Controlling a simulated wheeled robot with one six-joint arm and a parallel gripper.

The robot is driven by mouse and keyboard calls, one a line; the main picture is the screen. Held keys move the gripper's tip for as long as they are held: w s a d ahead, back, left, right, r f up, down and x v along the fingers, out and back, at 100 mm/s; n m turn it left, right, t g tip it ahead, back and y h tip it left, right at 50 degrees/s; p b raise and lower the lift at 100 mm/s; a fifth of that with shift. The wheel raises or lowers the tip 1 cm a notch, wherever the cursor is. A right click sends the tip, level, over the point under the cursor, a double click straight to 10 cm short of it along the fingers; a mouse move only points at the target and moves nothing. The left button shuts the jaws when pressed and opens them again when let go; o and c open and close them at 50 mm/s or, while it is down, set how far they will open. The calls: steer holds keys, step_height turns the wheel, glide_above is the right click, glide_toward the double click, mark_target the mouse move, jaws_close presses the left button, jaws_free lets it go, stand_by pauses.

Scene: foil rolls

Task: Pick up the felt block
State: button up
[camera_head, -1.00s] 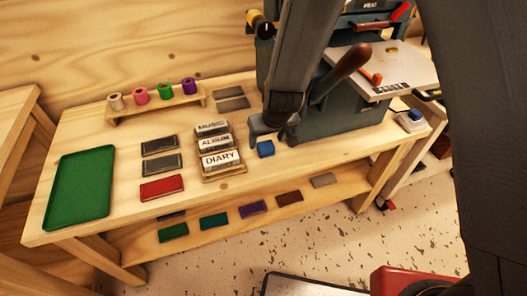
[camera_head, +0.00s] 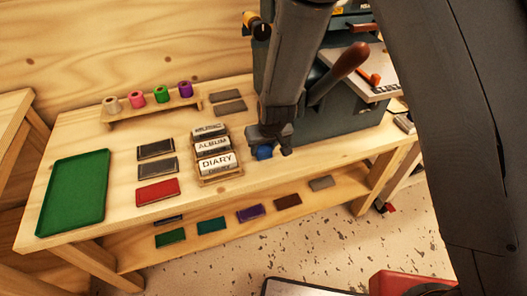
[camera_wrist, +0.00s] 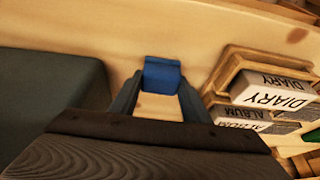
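The felt block appears to be the small blue block (camera_head: 264,153) on the wooden bench, just right of the DIARY block. It also shows in the wrist view (camera_wrist: 162,75), at top centre. My gripper (camera_head: 269,143) is low over the bench at the block, pointing down. In the wrist view my gripper (camera_wrist: 160,84) is open, with one finger on each side of the block near the fingertips. Bare wood shows between the fingers on the near side of the block. I cannot tell whether either finger touches it.
A wooden rack (camera_head: 235,174) with MUSIC, ALBUM and DIARY blocks stands close left of my gripper. A dark green machine (camera_head: 340,117) with a lever (camera_head: 345,66) stands close right. A green tray (camera_head: 75,195) and red pad (camera_head: 157,191) lie further left.

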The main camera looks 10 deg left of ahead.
mark_target(263, 147)
steer(key=shift+c, duration=0.5)
step_height(263, 147, up, 8)
steer(key=p, duration=0.5)
steer(key=shift+s+f, duration=0.1)
steer(key=shift+f, duration=0.1)
steer(key=shift+r+p, duration=1.2)
steer(key=shift+p, duration=0.2)
